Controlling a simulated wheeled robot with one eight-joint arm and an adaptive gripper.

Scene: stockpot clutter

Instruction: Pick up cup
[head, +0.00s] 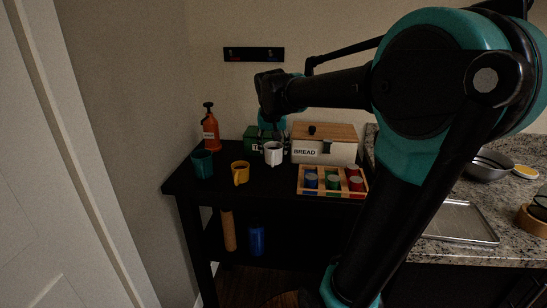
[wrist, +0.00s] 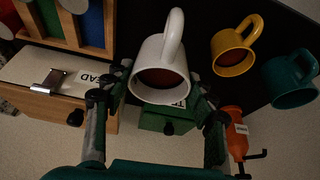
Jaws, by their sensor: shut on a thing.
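A white cup (head: 273,153) is at the middle of the black table (head: 262,190), below my gripper (head: 273,134). In the wrist view the white cup (wrist: 172,55) lies between the two fingers of my gripper (wrist: 160,82), handle pointing up in the picture and brown inside. The fingers are shut on it from both sides. I cannot tell whether its base touches the table. A yellow cup (head: 240,173) and a teal cup (head: 202,164) stand to its left. The yellow cup (wrist: 232,58) and teal cup (wrist: 287,84) also show in the wrist view.
A bread box (head: 310,152) and a green box (head: 250,139) stand behind the white cup. A wooden tray (head: 332,193) with blue, green and red canisters is at right. An orange pump bottle (head: 211,133) is at the back left. The table's front left has some free room.

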